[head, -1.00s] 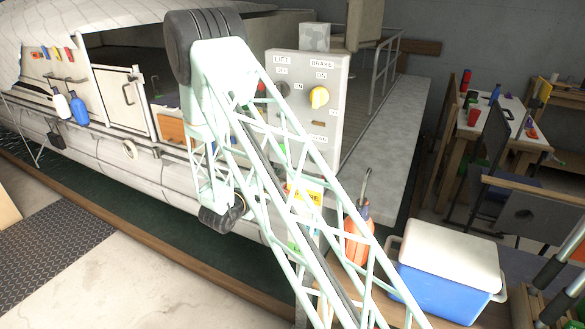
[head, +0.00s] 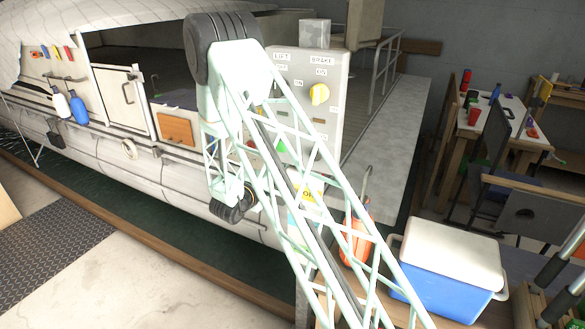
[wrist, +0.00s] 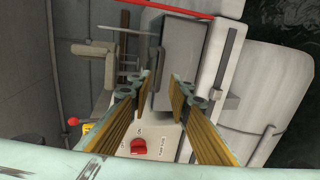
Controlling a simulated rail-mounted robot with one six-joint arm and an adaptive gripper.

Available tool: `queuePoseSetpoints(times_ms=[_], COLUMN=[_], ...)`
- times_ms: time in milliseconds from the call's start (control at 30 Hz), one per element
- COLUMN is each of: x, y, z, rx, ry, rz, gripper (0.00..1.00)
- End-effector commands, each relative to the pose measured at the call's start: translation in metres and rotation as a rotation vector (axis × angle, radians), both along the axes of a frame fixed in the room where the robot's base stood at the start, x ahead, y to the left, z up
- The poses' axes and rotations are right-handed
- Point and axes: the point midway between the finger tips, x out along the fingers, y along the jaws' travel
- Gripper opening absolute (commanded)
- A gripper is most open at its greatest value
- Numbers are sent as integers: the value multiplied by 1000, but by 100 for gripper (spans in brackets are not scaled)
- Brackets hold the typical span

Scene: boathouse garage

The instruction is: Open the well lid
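I cannot pick out the well lid with certainty in either view. An orange-brown panel (head: 176,128) shows on the side of the white boat (head: 120,165), left of my arm in the head view. My gripper (wrist: 160,84) is open in the wrist view, its two ribbed, wood-coloured fingers apart with nothing between them. Beyond the fingers is a grey box-like recess (wrist: 188,50) beside a pale edge with a long slot. In the head view my lattice arm crosses the middle, and the gripper cannot be made out.
A grey control box (head: 330,75) with a yellow knob stands behind my arm. A red knob (wrist: 138,146) sits on a pale panel below the fingers. A red bar (wrist: 170,4) crosses the wrist view's top. An orange-red container (head: 357,235) and blue cooler (head: 445,275) stand at right.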

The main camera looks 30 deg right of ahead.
Motion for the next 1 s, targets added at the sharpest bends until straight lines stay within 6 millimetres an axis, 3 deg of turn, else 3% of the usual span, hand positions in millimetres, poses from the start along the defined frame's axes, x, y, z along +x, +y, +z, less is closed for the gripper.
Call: queuePoseSetpoints(times_ms=[600, 1000], x=[45, 54], y=[-62, -73], z=[-17, -19], rx=[0, -1], ry=[-1, 0], rz=[-1, 0], gripper=[18, 18])
